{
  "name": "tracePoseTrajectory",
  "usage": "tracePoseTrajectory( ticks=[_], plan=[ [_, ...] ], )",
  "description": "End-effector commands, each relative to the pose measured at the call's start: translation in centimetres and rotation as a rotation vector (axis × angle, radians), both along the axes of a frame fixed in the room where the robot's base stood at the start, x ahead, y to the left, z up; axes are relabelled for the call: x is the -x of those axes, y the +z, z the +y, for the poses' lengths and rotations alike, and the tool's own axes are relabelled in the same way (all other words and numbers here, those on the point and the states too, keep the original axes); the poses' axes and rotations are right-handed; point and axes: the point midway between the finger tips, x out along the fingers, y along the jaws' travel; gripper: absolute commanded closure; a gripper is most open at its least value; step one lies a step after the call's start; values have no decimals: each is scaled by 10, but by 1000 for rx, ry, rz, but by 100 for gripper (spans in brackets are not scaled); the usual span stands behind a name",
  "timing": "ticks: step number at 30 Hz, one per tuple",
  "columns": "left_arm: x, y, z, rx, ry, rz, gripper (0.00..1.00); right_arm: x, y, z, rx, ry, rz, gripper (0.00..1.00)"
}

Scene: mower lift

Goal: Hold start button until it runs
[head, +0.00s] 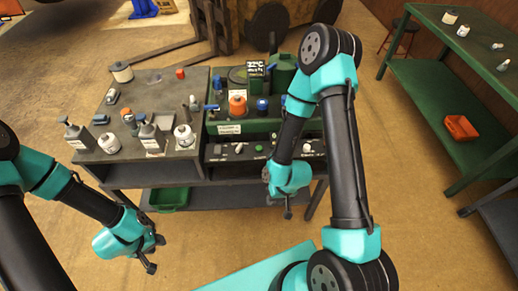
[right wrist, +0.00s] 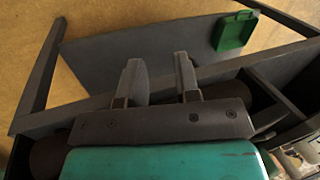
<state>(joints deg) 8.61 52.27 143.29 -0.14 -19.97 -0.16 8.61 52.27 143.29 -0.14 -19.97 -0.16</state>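A green machine (head: 244,127) stands on the right part of the dark workbench, with a dark control panel (head: 228,152) along its front. A small green button (head: 259,149) sits on this panel; I cannot read its label, so I cannot tell if it is the start button. My right gripper (head: 288,213) hangs in front of the bench, right of and nearer than the panel, touching no button. In the right wrist view its two fingers (right wrist: 157,72) are apart and empty. My left gripper (head: 155,254) is open and empty, low in front of the bench's left side.
A green table (head: 460,70) stands right. The front floor is clear.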

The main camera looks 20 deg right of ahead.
Motion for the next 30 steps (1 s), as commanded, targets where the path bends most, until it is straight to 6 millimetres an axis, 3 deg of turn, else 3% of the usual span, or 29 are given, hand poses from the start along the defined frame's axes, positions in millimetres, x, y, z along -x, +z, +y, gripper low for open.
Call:
tracePoseTrajectory(
  ticks=[9, 30],
  plan=[
    [0, 0, 0, 0, 0, 0, 61, 0, 0, 0, 0, 0, 0, 100],
    [0, 0, 0, 0, 0, 0, 61, 0, 0, 0, 0, 0, 0, 100]
  ],
)
